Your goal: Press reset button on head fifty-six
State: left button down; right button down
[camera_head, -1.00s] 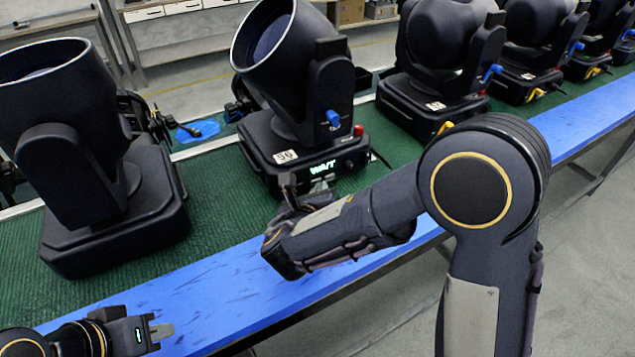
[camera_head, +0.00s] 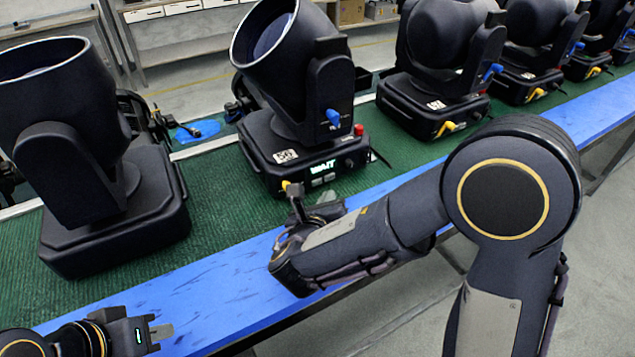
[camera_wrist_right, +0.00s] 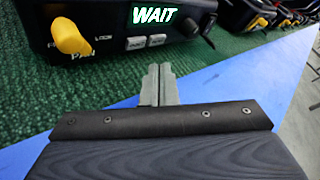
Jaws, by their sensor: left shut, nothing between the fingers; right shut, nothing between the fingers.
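Head fifty-six (camera_head: 300,95) is the black moving light at the upper middle, its white label (camera_head: 285,156) reading about 56. Its base display (camera_head: 322,167) shows WAIT, also legible in the right wrist view (camera_wrist_right: 156,15). Two small grey buttons sit under the display, a left one (camera_wrist_right: 134,43) and a right one (camera_wrist_right: 157,40); their lettering is too small to read surely. My right gripper (camera_wrist_right: 159,70) is shut and empty, its tips a short way in front of and below the buttons, apart from them. My left gripper (camera_head: 162,332) is shut and empty at lower left.
A yellow Pan lever (camera_wrist_right: 72,40) sticks out left of the buttons. Other black heads stand at left (camera_head: 110,190) and right (camera_head: 435,100) on the green mat (camera_head: 220,225). The blue front strip (camera_head: 220,295) is bare between my arms.

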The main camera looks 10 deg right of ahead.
jog(key=shift+s+d, duration=0.35)
jog(key=shift+s, duration=0.45)
jog(key=shift+s+d, duration=0.3)
jog(key=shift+s, duration=0.45)
